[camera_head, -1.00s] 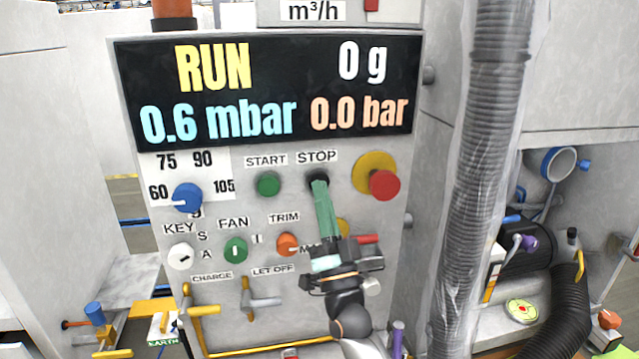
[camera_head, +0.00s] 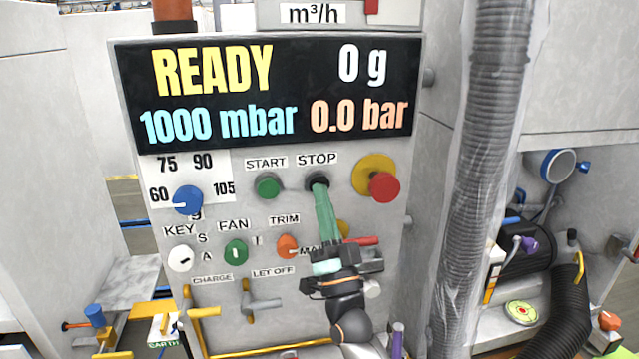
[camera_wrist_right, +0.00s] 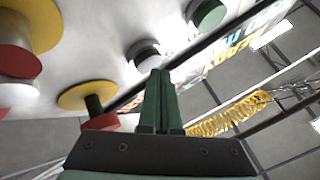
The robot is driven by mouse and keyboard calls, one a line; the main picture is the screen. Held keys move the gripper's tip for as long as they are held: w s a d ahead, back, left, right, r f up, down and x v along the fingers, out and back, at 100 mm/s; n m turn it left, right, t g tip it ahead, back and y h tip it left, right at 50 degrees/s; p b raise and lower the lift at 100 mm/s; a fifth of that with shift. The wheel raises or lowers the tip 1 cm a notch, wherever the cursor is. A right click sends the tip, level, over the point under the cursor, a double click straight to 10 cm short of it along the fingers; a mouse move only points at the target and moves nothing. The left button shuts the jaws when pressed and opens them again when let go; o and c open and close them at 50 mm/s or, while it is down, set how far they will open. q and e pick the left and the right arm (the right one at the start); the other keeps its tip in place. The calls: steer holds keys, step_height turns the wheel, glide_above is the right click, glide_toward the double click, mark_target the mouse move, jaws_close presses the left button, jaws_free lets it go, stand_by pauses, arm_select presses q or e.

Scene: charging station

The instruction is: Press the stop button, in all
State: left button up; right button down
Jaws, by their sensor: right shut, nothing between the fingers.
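The black stop button (camera_head: 317,181) sits under the STOP label on the grey panel, right of the green start button (camera_head: 268,186). My right gripper (camera_head: 320,187) has its green fingers shut and empty, with the tips just below and in front of the stop button. In the right wrist view, the stop button (camera_wrist_right: 144,53) is just beyond the closed fingertips (camera_wrist_right: 160,73); I cannot tell whether they touch it. The display (camera_head: 270,90) reads READY, 0 g, 1000 mbar and 0.0 bar. My left gripper is not in view.
A red mushroom button (camera_head: 384,187) on a yellow base is right of the stop button. Blue, green and orange knobs sit left and below. A grey hose (camera_head: 485,150) hangs to the right. Yellow-handled levers (camera_head: 205,312) stick out lower left.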

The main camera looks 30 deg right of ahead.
steer(key=shift+s+a, duration=0.1)
steer(key=shift+s, duration=0.25)
steer(key=shift+s+a+p, duration=0.2)
steer(key=shift+s+p, duration=0.1)
steer(key=shift+s, duration=0.5)
steer(key=shift+s+a+p, duration=0.25)
steer(key=shift+s+p, duration=0.1)
steer(key=shift+s, duration=0.5)
steer(key=shift+s+a+p, duration=0.2)
steer(key=shift+s+p, duration=0.1)
steer(key=shift+s, duration=0.5)
steer(key=s+a+f+n+g+y, duration=0.1)
steer(key=a+f+n+g+y, duration=0.15)
steer(key=f, duration=0.65)
steer(key=s+a+f+n+g+y, duration=0.1)
steer(key=s+f+n+g+y, duration=0.2)
steer(key=f, duration=0.5)
steer(key=a+f+n+g+y, duration=0.1)
steer(key=a+f+n+g, duration=0.2)
steer(key=f, duration=0.6)
steer(key=s+f+n+g, duration=0.2)
steer(key=s+f+g, duration=0.7)
steer(key=s+f, duration=0.7)
steer(key=shift+a+f, duration=0.15)
steer(key=shift+f, duration=0.6)
